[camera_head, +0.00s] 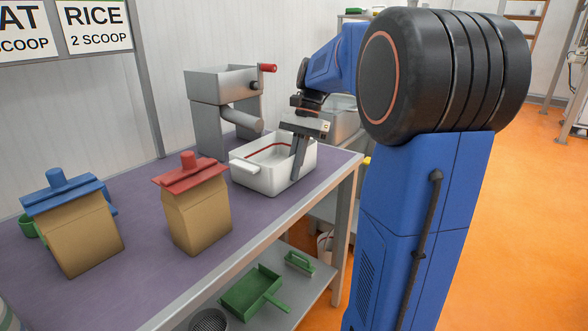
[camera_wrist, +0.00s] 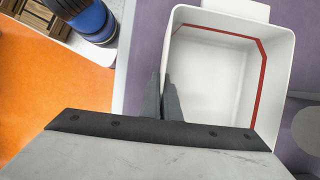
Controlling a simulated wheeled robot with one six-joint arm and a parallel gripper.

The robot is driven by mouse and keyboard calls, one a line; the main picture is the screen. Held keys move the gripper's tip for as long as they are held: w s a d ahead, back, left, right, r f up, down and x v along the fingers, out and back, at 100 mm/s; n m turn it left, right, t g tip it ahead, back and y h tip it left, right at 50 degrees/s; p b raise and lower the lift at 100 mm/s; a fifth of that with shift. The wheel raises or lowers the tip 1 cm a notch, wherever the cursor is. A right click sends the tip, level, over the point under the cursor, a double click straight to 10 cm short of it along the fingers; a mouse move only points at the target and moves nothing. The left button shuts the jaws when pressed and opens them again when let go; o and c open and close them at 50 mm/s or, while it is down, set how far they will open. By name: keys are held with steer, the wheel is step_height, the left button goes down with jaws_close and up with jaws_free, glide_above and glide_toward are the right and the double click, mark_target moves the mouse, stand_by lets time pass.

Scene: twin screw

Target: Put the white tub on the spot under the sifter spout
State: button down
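The white tub (camera_head: 255,179) is upright at the right end of the purple table top, with a red line inside; it also shows in the wrist view (camera_wrist: 214,80). The grey sifter (camera_head: 208,119) stands behind and left of it, with a red crank handle. Its spout (camera_head: 243,119) points down toward the tub's far left side. My gripper (camera_head: 297,163) is at the tub's right wall. In the wrist view my fingers (camera_wrist: 168,98) are close together with the wall between them. The spot under the spout cannot be made out. I cannot tell whether the tub touches the table.
A red-clipped paper bag (camera_head: 200,215) and a blue-clipped bag (camera_head: 78,235) stand on the table (camera_head: 150,255) at front left. A green scoop (camera_head: 253,291) and a brush (camera_head: 299,262) lie on the lower shelf. A metal sink or bin (camera_head: 342,122) is behind the tub.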

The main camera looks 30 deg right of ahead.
steer(key=c, duration=2)
jaws_free()
steer(key=v, duration=1.2)
steer(key=shift+r, duration=0.15)
